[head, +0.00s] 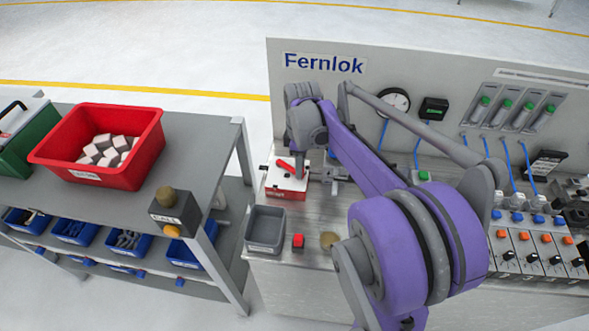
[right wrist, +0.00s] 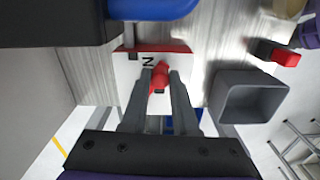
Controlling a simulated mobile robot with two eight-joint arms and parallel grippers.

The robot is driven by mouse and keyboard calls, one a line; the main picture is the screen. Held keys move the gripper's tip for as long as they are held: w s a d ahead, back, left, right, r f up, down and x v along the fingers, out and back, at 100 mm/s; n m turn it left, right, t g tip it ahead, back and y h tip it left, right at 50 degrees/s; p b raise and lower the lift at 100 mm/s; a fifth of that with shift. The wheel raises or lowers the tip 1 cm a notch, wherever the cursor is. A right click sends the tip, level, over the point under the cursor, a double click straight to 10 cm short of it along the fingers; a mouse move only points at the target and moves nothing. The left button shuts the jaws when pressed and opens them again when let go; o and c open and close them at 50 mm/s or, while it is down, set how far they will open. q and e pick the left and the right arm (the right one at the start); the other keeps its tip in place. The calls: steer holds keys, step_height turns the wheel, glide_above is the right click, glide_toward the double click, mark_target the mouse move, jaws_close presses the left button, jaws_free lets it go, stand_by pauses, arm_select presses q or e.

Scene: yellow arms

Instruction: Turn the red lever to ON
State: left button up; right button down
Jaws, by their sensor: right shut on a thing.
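The red lever (head: 285,167) sits on a small box with a white top and red sides (head: 287,186), near the left end of the grey bench. In the right wrist view the lever (right wrist: 160,76) stands between the fingertips. My right gripper (head: 300,174) reaches down to the box from above. In the right wrist view my right gripper (right wrist: 160,72) is shut on the lever, with a finger on each side. A letter N shows on the white top beside the lever; the rest of the label is hidden. My left gripper is not in view.
A grey open bin (head: 265,229), a red block (head: 298,241) and a tan knob (head: 329,240) stand in front of the box. A back panel (head: 290,90) rises behind. A shelf cart with a red crate (head: 96,175) stands left. Valves and switches fill the bench's right.

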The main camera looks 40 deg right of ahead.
steer(key=d+n, duration=0.2)
steer(key=n, duration=0.1)
steer(key=shift+w+d, duration=0.1)
steer(key=shift+w, duration=0.25)
steer(key=shift+w+d+n, duration=0.25)
steer(key=shift+d+n, duration=0.1)
steer(key=shift+n, duration=0.45)
steer(key=shift+w+d+n, duration=0.2)
steer(key=shift+d+n, duration=0.15)
steer(key=shift+n, duration=0.45)
steer(key=c, duration=0.7)
jaws_free()
step_height(320, 180, up, 11)
steer(key=shift+f+p, duration=0.1)
steer(key=shift+p, duration=0.2)
